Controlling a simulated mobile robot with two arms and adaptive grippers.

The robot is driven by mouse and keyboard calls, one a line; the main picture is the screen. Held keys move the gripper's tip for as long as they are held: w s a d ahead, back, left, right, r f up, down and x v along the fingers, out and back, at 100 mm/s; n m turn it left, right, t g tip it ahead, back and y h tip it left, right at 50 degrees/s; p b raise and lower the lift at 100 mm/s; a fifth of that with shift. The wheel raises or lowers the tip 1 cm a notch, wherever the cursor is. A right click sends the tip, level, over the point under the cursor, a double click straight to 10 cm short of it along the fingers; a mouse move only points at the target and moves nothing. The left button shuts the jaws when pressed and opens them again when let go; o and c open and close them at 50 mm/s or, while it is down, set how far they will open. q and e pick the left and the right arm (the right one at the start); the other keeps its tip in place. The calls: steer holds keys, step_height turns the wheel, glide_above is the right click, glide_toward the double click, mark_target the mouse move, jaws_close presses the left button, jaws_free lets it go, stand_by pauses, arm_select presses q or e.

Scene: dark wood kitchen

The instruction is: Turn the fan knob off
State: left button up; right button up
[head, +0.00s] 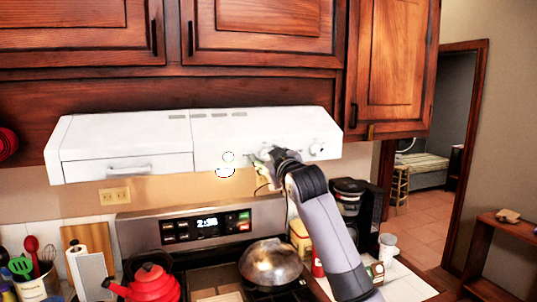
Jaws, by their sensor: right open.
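The white range hood (120,135) hangs under the wall cabinets. A round white knob (317,150) shows on the right part of its front. Another round shape (228,157) with a dark ring below it shows further left on the front. I cannot tell which one is the fan knob, or how it is turned. My right gripper (260,166) is open at the hood's front between these two shapes. It hides part of the front there, and I cannot tell if it touches. My left gripper is out of view.
Below the hood is a stove with a lit display panel (207,222), a metal domed pan (270,264) and a red kettle (151,283). A coffee maker (349,190) stands right of the stove. Wooden cabinets (262,35) close off the space above the hood.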

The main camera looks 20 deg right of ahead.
steer(key=shift+c, duration=0.5)
jaws_close()
